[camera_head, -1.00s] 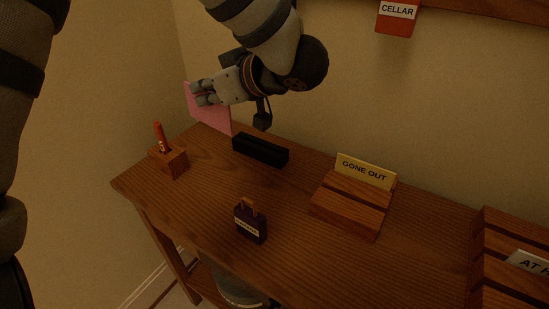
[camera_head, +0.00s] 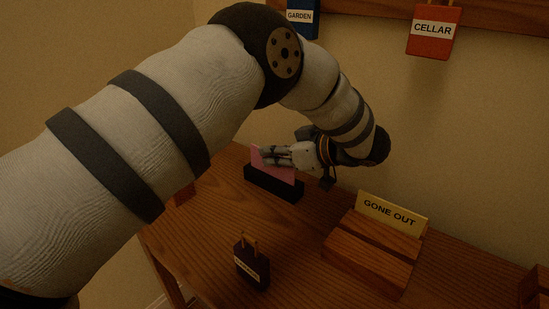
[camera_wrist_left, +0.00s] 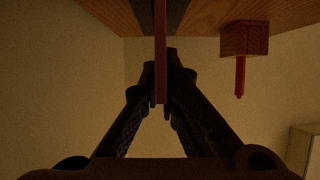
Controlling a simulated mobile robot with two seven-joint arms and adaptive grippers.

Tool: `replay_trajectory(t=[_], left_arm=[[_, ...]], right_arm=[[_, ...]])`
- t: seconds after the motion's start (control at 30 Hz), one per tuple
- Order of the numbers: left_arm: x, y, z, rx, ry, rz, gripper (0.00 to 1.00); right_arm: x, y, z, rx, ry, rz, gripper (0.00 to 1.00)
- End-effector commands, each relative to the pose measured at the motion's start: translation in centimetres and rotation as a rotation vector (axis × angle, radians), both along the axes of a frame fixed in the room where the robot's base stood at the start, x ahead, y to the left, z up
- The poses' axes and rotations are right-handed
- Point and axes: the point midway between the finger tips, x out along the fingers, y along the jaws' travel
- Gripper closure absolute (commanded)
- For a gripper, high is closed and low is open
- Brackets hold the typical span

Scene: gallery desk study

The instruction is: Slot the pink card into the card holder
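The pink card (camera_head: 284,172) stands upright at the black slotted block (camera_head: 272,184), which looks like the card holder, on the desk. My left gripper (camera_head: 272,156) is shut on the card's upper part, coming from the right. In the left wrist view the card (camera_wrist_left: 160,40) shows edge-on between the fingers (camera_wrist_left: 163,88), in line with the dark strip of the block (camera_wrist_left: 176,14). The card's lower edge meets the block, but I cannot tell how deep it sits in the slot. My right gripper is not in view.
A wooden block (camera_head: 368,253) holds a yellow "GONE OUT" card (camera_head: 391,214). A dark labelled tag (camera_head: 252,267) stands near the front edge. A wooden block with a red stick (camera_wrist_left: 244,38) is near the holder. A red "CELLAR" tag (camera_head: 432,32) hangs on the wall.

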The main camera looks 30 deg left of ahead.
Motion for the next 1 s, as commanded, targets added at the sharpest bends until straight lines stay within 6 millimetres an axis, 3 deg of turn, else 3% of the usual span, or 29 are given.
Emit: replay_trajectory(t=[0.4, 0.5, 0.83, 1.0], left_arm=[[0.0, 0.0, -1.0, -0.001, -0.001, 0.000, 1.00], [0.0, 0.0, -0.9, -0.001, -0.003, 0.000, 0.75], [0.0, 0.0, -0.4, 0.000, -0.004, 0.000, 0.75], [-0.2, -3.1, 1.3, -0.002, -0.008, -0.003, 0.75]], right_arm=[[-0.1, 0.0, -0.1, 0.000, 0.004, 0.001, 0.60], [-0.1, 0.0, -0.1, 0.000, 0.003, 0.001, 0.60], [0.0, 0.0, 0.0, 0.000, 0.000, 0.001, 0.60], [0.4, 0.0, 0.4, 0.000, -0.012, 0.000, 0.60]])
